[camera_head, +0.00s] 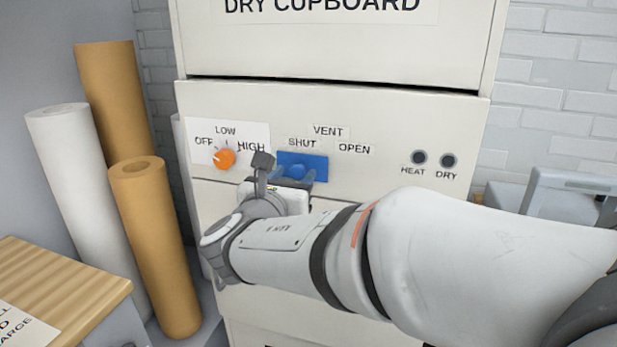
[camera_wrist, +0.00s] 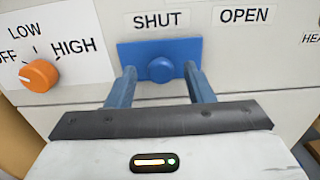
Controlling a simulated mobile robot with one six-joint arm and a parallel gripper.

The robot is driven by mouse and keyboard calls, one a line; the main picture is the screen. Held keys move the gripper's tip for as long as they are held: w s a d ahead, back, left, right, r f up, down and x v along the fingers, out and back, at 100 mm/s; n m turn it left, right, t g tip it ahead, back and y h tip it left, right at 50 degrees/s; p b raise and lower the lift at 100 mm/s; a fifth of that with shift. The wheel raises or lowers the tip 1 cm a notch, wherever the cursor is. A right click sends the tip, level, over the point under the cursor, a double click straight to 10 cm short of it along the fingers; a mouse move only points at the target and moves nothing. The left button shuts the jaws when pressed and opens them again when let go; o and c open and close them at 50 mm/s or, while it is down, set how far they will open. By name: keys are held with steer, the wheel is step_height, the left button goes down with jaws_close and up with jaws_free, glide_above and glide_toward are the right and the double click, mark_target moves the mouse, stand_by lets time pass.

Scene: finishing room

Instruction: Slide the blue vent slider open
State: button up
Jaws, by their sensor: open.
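The blue vent slider (camera_head: 318,162) is on the front of the dry cupboard, a blue plate with a round blue knob (camera_wrist: 161,69). In the wrist view the blue plate (camera_wrist: 186,46) sits below the SHUT label, left of the OPEN label. My gripper (camera_head: 293,177) is at the slider in the head view. In the wrist view its two fingers (camera_wrist: 162,78) are open, one on each side of the knob. I see gaps between the fingers and the knob. My gripper hides part of the plate's lower edge.
An orange dial (camera_head: 224,159) is left of the slider, with OFF, LOW and HIGH labels. Dark HEAT and DRY indicators (camera_head: 433,160) are at the right. Paper rolls (camera_head: 150,240) stand left of the cupboard. A wooden-topped bench (camera_head: 75,280) is at the lower left.

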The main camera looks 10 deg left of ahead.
steer(key=shift+w, duration=0.2)
jaws_close()
stand_by(0.4)
